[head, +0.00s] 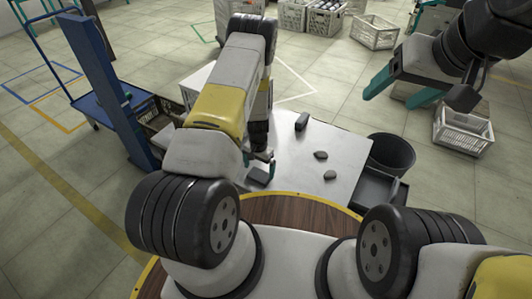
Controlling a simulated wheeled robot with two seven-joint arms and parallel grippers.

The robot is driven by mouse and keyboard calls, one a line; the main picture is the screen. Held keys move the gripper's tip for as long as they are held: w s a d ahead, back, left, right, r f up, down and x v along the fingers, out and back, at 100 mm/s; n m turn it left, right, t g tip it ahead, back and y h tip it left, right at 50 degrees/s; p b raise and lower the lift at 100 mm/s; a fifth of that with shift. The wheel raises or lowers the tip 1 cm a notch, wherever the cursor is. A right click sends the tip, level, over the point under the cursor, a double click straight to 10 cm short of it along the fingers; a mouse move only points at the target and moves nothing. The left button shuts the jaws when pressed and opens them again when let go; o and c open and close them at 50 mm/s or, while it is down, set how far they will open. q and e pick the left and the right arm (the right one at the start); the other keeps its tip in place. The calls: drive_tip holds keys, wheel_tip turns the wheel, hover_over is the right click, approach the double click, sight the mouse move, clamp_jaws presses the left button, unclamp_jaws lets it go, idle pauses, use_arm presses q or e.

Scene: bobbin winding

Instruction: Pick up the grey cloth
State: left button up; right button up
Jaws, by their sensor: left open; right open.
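No piece in the head view shows clearly as a grey cloth. A small dark grey piece (258,175) lies on the white table by my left gripper; I cannot tell if it is the cloth. Two small dark grey lumps lie further right, one (321,155) behind the other (330,175). My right gripper (402,92) is open and empty, raised at the upper right, away from the table.
A black block (302,121) stands at the back of the white table (345,150). A black bin (391,154) stands right of the table. A blue cart (120,112) is at the left. White crates (462,133) stand on the floor. The table's middle is mostly clear.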

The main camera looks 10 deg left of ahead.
sight(259, 174)
use_arm(q)
drive_tip(key=shift+f, duration=1.6)
drive_tip(key=shift+c, duration=0.4)
drive_tip(key=c, duration=1)
drive_tip(key=shift+r, duration=0.1)
drive_tip(key=shift+r, duration=0.4)
wheel_tip(259, 174, up, 3)
drive_tip(key=shift+w+f, duration=0.1)
drive_tip(key=w+a, duration=0.1)
drive_tip(key=w, duration=0.4)
drive_tip(key=w+a, duration=0.1)
drive_tip(key=w, duration=0.4)
drive_tip(key=w+a+r, duration=0.1)
drive_tip(key=w, duration=0.4)
drive_tip(key=shift+w+a+r, duration=0.1)
drive_tip(key=shift+a, duration=0.15)
